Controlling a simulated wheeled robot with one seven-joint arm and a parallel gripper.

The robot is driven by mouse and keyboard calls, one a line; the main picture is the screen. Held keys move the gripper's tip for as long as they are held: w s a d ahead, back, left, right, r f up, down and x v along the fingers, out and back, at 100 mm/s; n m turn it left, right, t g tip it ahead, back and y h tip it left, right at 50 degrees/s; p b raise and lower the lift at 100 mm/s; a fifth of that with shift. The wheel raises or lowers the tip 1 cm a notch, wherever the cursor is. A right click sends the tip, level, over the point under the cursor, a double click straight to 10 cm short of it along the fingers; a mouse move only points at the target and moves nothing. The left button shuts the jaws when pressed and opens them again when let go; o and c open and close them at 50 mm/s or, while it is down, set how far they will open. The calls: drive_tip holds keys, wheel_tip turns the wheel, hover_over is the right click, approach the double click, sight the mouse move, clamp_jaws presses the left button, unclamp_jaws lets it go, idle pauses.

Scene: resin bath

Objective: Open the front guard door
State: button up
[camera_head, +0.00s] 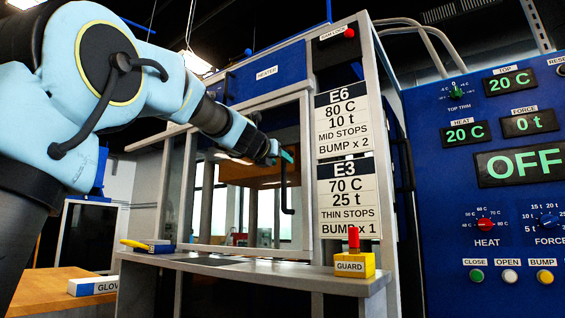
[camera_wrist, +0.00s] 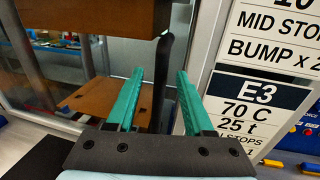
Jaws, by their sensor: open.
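The front guard door (camera_head: 192,190) is a pale frame with a clear pane on the press front. It appears shut. Its dark upright bar handle (camera_head: 287,196) is near the door's right edge. My gripper (camera_head: 287,156) is at the handle's upper part, with teal fingers. In the wrist view my gripper (camera_wrist: 159,76) is open, and the handle (camera_wrist: 160,85) shows upright between the two fingers, with a gap on each side. Whether the fingertips reach past the bar in depth is hard to tell.
Sign cards (camera_head: 346,160) are on the post right of the door. A yellow GUARD box (camera_head: 354,266) with a red top stands on the front shelf (camera_head: 230,266). The blue control panel (camera_head: 490,190) is at right. A wooden table (camera_head: 60,284) is at lower left.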

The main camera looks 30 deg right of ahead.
sight(283, 162)
drive_tip(key=shift+x, duration=1.65)
clamp_jaws()
